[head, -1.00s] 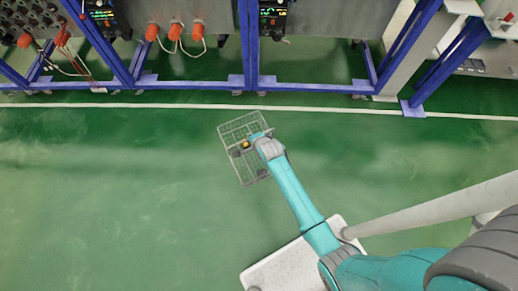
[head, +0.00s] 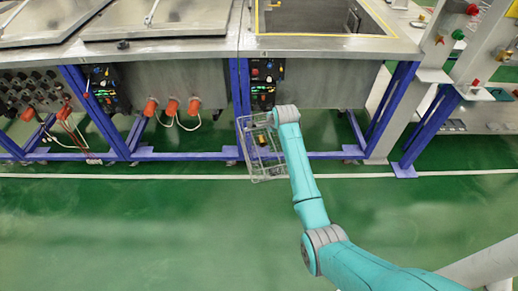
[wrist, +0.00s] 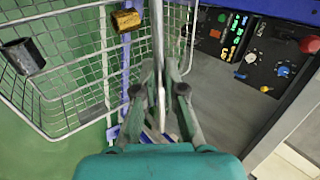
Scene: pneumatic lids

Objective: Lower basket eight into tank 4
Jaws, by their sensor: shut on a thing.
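A wire basket (head: 262,152) hangs from my gripper in front of the tank line, below the height of the tank tops. The wrist view shows its mesh (wrist: 85,75) at the left, with a brass-coloured block and a dark ring-like part in it. My gripper (wrist: 160,95) is shut on the basket's upright metal handle. In the head view my arm's end hides the fingers. An open tank (head: 330,42) with a yellow-edged opening is at the top right, above and beyond the basket.
Tanks with closed lids (head: 165,20) stand to the left. A control panel (head: 264,82) is on the front just behind the basket, also close in the wrist view (wrist: 245,50). Blue frame legs and orange connectors (head: 172,107) line the front. The green floor (head: 130,225) is clear.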

